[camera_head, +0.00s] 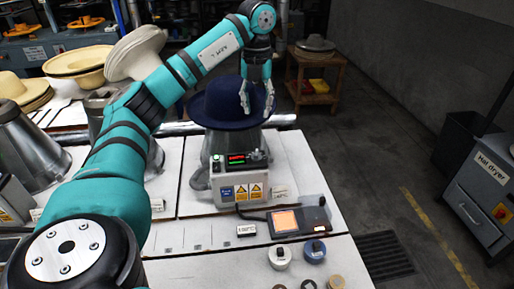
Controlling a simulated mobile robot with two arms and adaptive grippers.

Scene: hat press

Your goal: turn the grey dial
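Several round knobs sit on the white table at the bottom. A pale grey-white knob (280,256) is the likeliest grey dial; a blue knob (315,250) is beside it. Smaller knobs lie below, partly cut off by the frame edge, so I cannot be sure which is the grey dial. My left gripper (257,102) points down with its fingers apart, in front of a dark blue hat (222,108). It is well beyond the knobs, with no object visible between its fingers. My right gripper is not in view.
The hat rests on a press with a control box (239,173). A device with an orange screen (285,222) lies between the press and the knobs. Straw hats (80,62) stand at left. A hat dryer cabinet (478,190) stands at right across open floor.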

